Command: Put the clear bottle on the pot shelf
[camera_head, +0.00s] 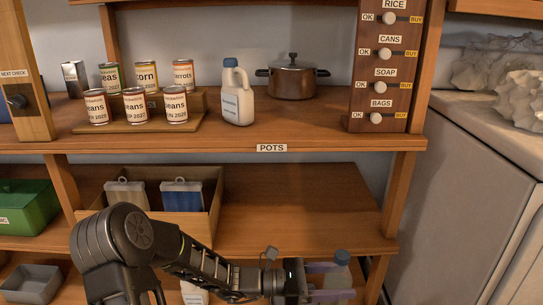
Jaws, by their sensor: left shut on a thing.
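The clear bottle (340,278) has a blue-grey cap and is at the bottom of the view, right of centre. My left gripper (328,281) comes in from the left and is shut on it, with its fingers across the bottle's body. The bottle looks upright and its base is cut off by the frame. The pot shelf (330,130) is the wooden board with the POTS label (272,148) on its front edge, above and beyond the gripper. My right gripper is not in view.
On the pot shelf stand a dark lidded pot (292,80), a white jug (237,96) and several cans on a stepped stand (150,124). A panel with knobs (384,66) closes its right end. Bare board shows in front of the pot. A wooden bin (217,215) stands below.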

